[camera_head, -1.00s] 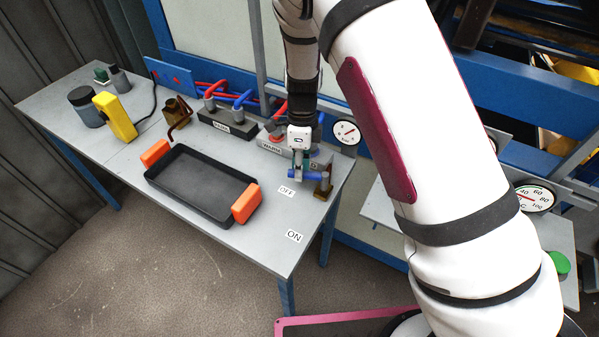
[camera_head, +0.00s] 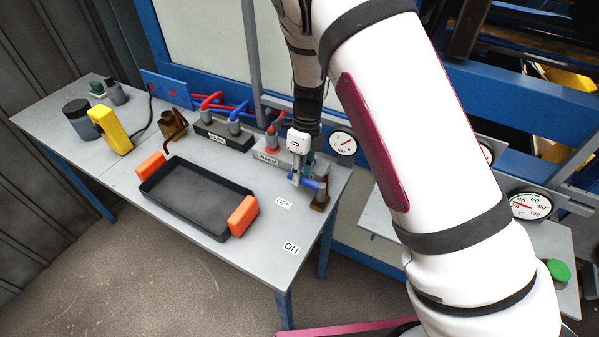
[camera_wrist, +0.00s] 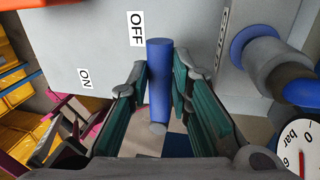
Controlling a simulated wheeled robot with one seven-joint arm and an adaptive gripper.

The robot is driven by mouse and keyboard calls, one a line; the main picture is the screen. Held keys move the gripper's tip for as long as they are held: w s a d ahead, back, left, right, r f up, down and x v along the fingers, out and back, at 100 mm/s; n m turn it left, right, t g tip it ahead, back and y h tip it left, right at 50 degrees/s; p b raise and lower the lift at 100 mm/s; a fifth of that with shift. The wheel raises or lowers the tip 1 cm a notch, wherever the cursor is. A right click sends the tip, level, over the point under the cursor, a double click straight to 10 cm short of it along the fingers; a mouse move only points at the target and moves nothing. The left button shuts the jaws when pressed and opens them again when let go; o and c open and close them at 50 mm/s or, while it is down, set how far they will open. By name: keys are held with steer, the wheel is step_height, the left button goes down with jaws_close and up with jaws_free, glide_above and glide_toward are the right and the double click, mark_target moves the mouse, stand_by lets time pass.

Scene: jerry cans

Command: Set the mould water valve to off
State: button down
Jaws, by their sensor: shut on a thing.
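The mould water valve has a blue lever handle (camera_head: 310,184) on a brass body (camera_head: 320,197) at the right end of the grey table. The lever lies roughly level and points left, on the side of the OFF label (camera_head: 283,203), away from the ON label (camera_head: 291,248). My gripper (camera_head: 296,177) reaches down over the lever. In the wrist view, the blue lever (camera_wrist: 160,80) lies between my green-padded fingers (camera_wrist: 159,72), which are shut on it. Its far end is beside the OFF label (camera_wrist: 136,29); the ON label (camera_wrist: 84,78) is farther left.
A black tray with orange handles (camera_head: 197,198) lies left of the valve. The WARM block (camera_head: 268,157) and a pressure gauge (camera_head: 343,143) stand close behind. A yellow device (camera_head: 113,131) is at far left. The table's front edge near ON is bare.

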steer(key=c, duration=1.4)
jaws_free()
steer(key=shift+c, duration=0.2)
step_height(320, 180, up, 12)
steer(key=w+d, duration=0.1)
steer(key=w, duration=0.1)
steer(key=shift+d, duration=0.15)
steer(key=shift+f, duration=0.1)
